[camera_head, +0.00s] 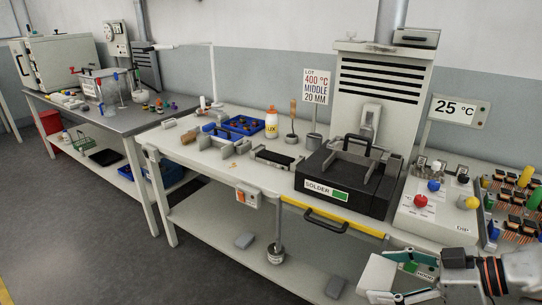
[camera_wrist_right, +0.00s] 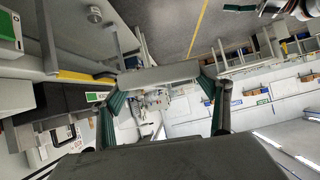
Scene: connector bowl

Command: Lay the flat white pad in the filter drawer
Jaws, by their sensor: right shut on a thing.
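The flat white pad (camera_head: 377,277) is at the bottom right of the head view, in front of the bench. My right gripper (camera_head: 390,277) is shut on it. In the right wrist view the pad (camera_wrist_right: 160,75) spans the gap between the green fingers of the gripper (camera_wrist_right: 165,78). A grey tower with dark louvres (camera_head: 375,90) stands at the back of the bench, with a grey box with a dark front (camera_head: 415,38) at its top right; I cannot tell if this is the filter drawer. My left gripper (camera_wrist_right: 240,8) seems to show partly at the top edge of the wrist view, its opening unclear.
A black solder unit (camera_head: 345,185) stands below the tower. A box with coloured knobs (camera_head: 433,205) and a populated board (camera_head: 515,205) stand to its right. A yellow strip (camera_head: 330,218) runs along the bench front. The floor at left (camera_head: 90,220) is clear.

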